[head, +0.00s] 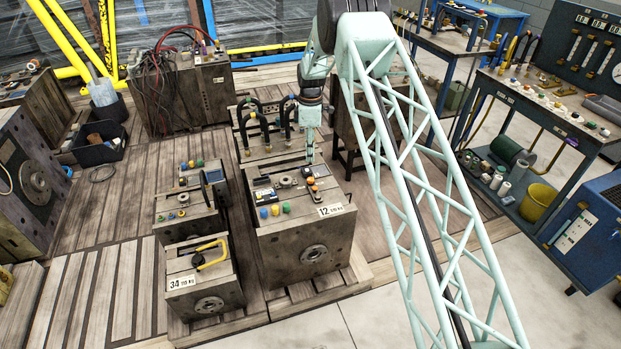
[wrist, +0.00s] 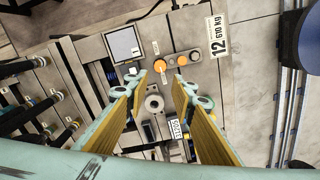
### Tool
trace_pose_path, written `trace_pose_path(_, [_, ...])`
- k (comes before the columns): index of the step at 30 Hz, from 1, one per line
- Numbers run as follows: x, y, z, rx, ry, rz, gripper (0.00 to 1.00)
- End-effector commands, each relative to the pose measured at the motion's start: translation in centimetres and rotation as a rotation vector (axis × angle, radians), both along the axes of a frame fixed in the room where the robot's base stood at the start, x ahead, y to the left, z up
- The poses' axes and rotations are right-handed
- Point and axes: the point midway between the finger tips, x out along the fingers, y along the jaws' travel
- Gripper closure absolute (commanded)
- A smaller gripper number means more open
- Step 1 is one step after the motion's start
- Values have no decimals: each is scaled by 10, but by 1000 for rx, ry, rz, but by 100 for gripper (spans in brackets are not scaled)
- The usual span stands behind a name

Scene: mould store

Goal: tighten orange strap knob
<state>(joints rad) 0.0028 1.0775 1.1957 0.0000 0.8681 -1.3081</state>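Two orange round parts lie close together on the top of the mould block labelled 12 (wrist: 205,85): a left orange knob (wrist: 160,66) and a right orange knob (wrist: 182,61), with a pale strip between them. I cannot tell for sure which is the strap knob. Small orange parts (head: 311,182) also show on this block in the head view. My gripper (wrist: 160,80) is open and empty, pointing down above the block, with its fingertips just short of the left orange knob. A grey ring (wrist: 154,103) shows between the fingers. In the head view my gripper (head: 309,158) is small, its fingers unclear.
A grey square plate (wrist: 123,45) sits beside the orange parts. Black hoses (head: 262,125) stand behind the block. Block 34 (head: 205,275) with a yellow handle stands front left. Open floor (head: 400,310) lies right.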

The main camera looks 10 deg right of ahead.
Motion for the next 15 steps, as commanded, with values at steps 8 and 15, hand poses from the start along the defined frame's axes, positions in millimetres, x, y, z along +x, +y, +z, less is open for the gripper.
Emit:
trace_pose_path(8, [-1,0,-13,1,2,0,76])
trace_pose_path(15, [0,0,-39,0,1,0,76])
